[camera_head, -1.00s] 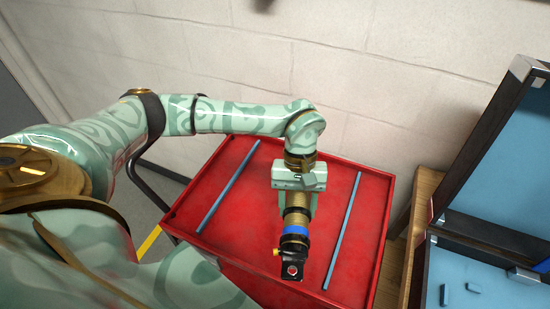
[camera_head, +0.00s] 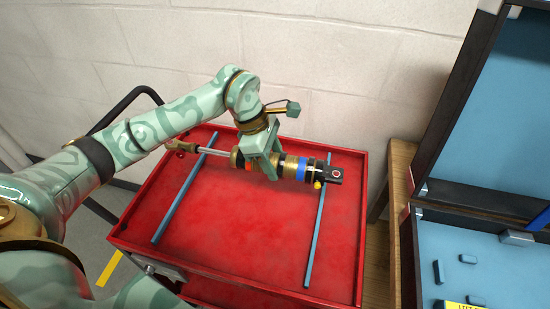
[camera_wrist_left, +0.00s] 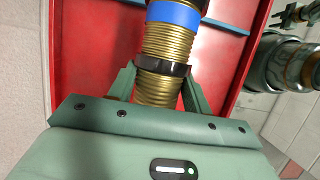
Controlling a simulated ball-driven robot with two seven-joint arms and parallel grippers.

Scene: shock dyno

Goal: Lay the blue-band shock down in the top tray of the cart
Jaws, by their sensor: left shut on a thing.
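The blue-band shock (camera_head: 302,168) has a gold and black body, a blue band, a silver rod toward the left and a black end eye at the right. My left gripper (camera_head: 268,168) is shut around its gold body; the left wrist view shows the fingers on either side of the body (camera_wrist_left: 160,88). The shock lies roughly level across the red top tray (camera_head: 240,240) of the cart, toward the back, spanning the two blue strips. I cannot tell whether it touches them.
A left blue strip (camera_head: 180,195) and a right blue strip (camera_head: 318,235) run front to back in the tray. A wooden bench (camera_head: 398,185) and an open blue-lined case (camera_head: 460,245) stand at the right. A pale block wall is behind. The tray's front is clear.

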